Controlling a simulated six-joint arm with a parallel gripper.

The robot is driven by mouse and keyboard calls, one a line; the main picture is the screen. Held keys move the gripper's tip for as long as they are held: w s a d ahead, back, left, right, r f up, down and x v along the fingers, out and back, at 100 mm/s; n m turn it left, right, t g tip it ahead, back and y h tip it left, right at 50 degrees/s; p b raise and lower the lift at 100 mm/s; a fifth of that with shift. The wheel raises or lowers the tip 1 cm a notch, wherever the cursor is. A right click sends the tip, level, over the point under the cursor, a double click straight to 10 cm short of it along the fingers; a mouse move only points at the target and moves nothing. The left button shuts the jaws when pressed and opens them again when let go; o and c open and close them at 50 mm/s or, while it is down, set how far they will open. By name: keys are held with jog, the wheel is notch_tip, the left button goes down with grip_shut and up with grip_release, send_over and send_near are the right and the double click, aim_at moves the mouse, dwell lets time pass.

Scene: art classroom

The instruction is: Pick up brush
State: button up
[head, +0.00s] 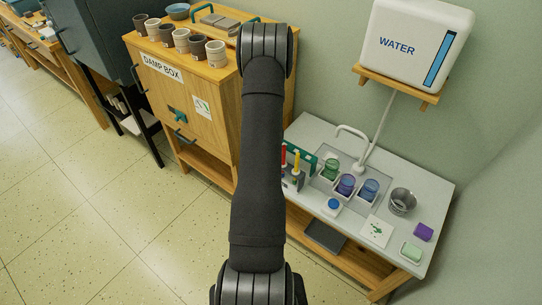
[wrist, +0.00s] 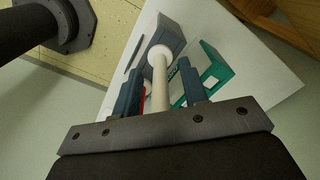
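In the head view, a red-handled tool (head: 284,156) and a yellow-handled tool (head: 297,161) stand upright in a grey holder (head: 293,181) at the left end of the sink counter. Which one is the brush, I cannot tell. My gripper is hidden behind my arm in that view. In the wrist view my gripper (wrist: 162,82) is open. A pale shaft with a round end (wrist: 159,72) shows between its fingers, with gaps on both sides. A bit of red shows beside the left finger. The grey holder also shows in the wrist view (wrist: 167,32).
A teal rack (wrist: 213,70) is close to the right finger. Jars (head: 346,185) in white trays, a metal bucket (head: 402,201), a purple sponge (head: 423,232) and a green block (head: 411,251) stand on the counter (head: 436,196). A water tank (head: 420,45) hangs above; a damp box (head: 190,95) stands left.

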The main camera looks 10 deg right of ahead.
grip_shut()
jog(key=shift+r, duration=0.1)
jog(key=shift+r, duration=6.35)
